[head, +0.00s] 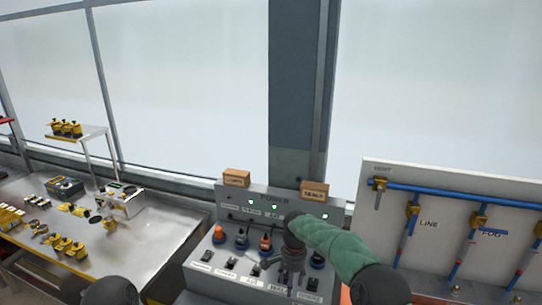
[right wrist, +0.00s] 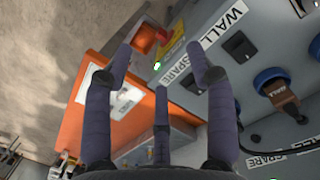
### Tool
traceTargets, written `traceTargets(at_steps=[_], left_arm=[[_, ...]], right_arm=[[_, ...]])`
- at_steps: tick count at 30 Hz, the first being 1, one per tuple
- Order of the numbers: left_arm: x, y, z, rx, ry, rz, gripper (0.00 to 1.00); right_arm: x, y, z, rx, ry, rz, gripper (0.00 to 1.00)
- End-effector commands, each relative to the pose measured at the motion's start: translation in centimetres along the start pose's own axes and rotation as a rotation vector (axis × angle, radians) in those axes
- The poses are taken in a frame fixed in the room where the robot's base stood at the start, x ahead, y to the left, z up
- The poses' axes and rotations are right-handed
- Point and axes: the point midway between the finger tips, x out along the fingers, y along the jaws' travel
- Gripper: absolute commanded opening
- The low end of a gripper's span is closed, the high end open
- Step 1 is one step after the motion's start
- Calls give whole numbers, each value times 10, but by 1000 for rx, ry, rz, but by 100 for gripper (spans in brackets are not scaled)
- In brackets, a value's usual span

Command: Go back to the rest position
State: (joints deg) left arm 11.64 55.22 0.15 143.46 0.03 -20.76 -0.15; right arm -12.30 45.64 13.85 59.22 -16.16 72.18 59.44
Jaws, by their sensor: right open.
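My right gripper (head: 289,272) hangs in front of the grey power console (head: 228,196) in the head view, below my green-sleeved arm. In the right wrist view its dark fingers (right wrist: 161,58) are spread with nothing between them. They point toward the console's edge, near the labels WALL (right wrist: 222,25) and SPARE (right wrist: 182,68) and a black rocker switch (right wrist: 240,46). I cannot tell whether a fingertip touches the panel. My left gripper is not in view; only a dark rounded part of my own body shows at the bottom left.
The console bears several plugs, switches and green lights, with cardboard-coloured label blocks (head: 237,178) on top. An orange box (right wrist: 92,104) stands beside it. A metal table (head: 165,235) with yellow parts is at left. A white board (head: 450,192) with blue pipes is at right.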

Motion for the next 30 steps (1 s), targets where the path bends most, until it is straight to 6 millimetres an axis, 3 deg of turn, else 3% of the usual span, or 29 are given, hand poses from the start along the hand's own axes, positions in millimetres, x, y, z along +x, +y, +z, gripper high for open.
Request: traceTargets(at_steps=[8, 17, 24, 30], left_arm=[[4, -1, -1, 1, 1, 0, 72], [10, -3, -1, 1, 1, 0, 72], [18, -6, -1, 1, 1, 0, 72], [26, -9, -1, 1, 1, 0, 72]], right_arm=[[47, 7, 3, -68, -27, -30, 56], [126, 27, 17, -179, -67, -94, 56], [223, 72, 57, -303, -101, -193, 56], [286, 124, 106, -383, -92, -274, 56]])
